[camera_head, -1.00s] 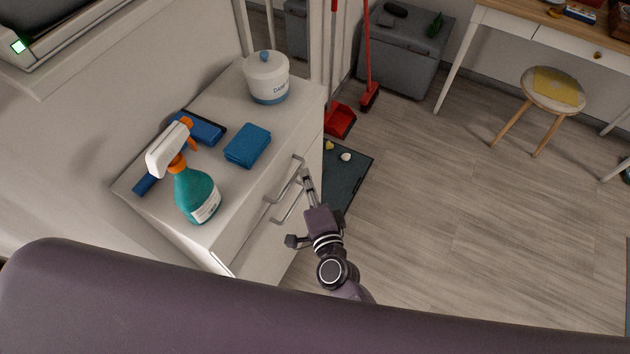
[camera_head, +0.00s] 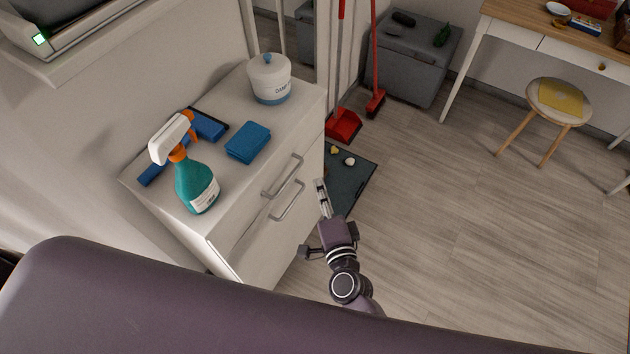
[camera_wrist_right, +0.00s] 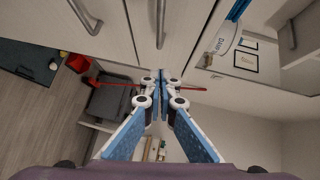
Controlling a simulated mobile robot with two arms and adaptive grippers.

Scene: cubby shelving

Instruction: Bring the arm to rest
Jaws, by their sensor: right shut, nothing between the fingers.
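My right gripper (camera_head: 322,186) is shut and empty in the head view. It hangs just right of the white drawer cabinet (camera_head: 236,240), over the floor and the dark mat, apart from the two drawer handles (camera_head: 284,176). In the right wrist view the fingers (camera_wrist_right: 163,84) meet in the middle with nothing between them, and the cabinet front lies beyond. My left gripper is in neither view.
A dark mat (camera_head: 352,176), a red dustpan (camera_head: 343,126) and a stool (camera_head: 558,102) are nearby.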

